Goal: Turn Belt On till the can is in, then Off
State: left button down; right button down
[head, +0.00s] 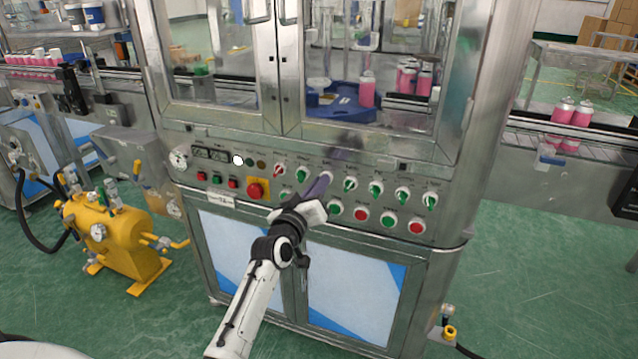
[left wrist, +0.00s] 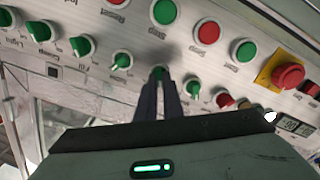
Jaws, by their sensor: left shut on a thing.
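My left gripper (head: 322,184) is at the machine's control panel, its dark fingers shut on a green selector knob (left wrist: 160,71). This knob is third from the left in the upper row in the head view; its label is not readable. A pink can (head: 367,93) stands upright at the blue star wheel (head: 335,108) behind the machine's doors. More pink cans (head: 424,84) stand inside, to its right. Two pink cans (head: 564,111) stand on the conveyor belt (head: 525,125) right of the machine. My right gripper is not in view.
Other green selector knobs (head: 376,188) flank the held one. A red-handled knob (head: 279,170) is to the left. Green and red push buttons (head: 360,215) sit below. A red emergency stop (head: 256,190) is lower left. A yellow tank (head: 115,235) stands on the floor at left.

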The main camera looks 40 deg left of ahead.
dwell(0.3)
pick_arm(q)
jog(key=c, duration=1.9)
grip_release()
jog(key=v, duration=1)
jog(key=shift+s+p, duration=0.15)
jog(key=shift+p, duration=0.15)
jog(key=s+d+f+m+g+h, duration=0.25)
jog(key=s+d+f, duration=0.2)
jog(key=f, duration=0.25)
jog(key=s+d+f+m+g+h, duration=0.1)
jog(key=s+d+f+m+h, duration=0.15)
jog(key=d+f, duration=0.4)
jog(key=s+d+f+m+g+h, duration=0.1)
jog(key=s+d+f+m+g, duration=0.1)
jog(key=s+d+f, duration=0.3)
jog(key=s+d+f+m+g+h, duration=0.1)
jog(key=s+d+f+m+g, duration=0.2)
jog(key=s, duration=1)
jog(key=d+f+m, duration=0.1)
jog(key=d+f, duration=0.2)
jog(key=f, duration=0.2)
jog(key=shift+s, duration=0.35)
